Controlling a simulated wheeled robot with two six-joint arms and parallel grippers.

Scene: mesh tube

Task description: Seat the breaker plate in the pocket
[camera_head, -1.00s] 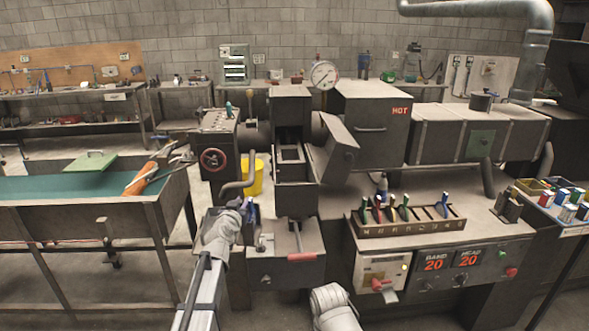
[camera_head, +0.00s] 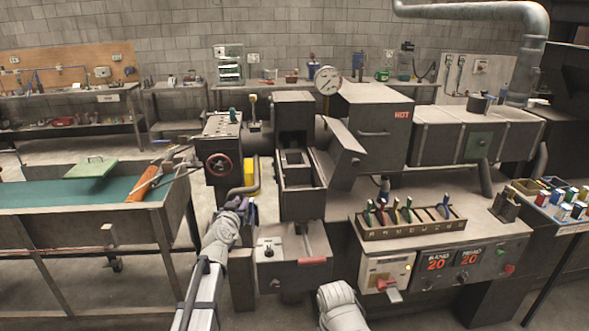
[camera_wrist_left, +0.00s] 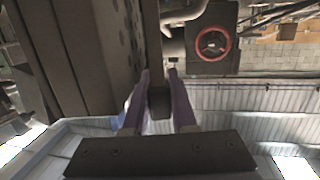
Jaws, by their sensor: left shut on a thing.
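My left gripper (camera_head: 247,208) is low in front of the machine, beside the lower part of the central slide block (camera_head: 303,206). In the left wrist view its purple fingers (camera_wrist_left: 158,98) are shut on a small dark piece (camera_wrist_left: 159,106). I cannot tell whether this is the breaker plate or part of a handle. A dark upright bar rises just beyond it. The block has rectangular openings on top, one of them at the front (camera_head: 299,176); which is the pocket is unclear. I cannot make out a breaker plate elsewhere. My right gripper is out of view.
A hinged cover (camera_head: 338,158) stands open right of the block. A red-handled base box (camera_head: 290,262) sits below. A tool rack (camera_head: 410,225) stands on the right bench.

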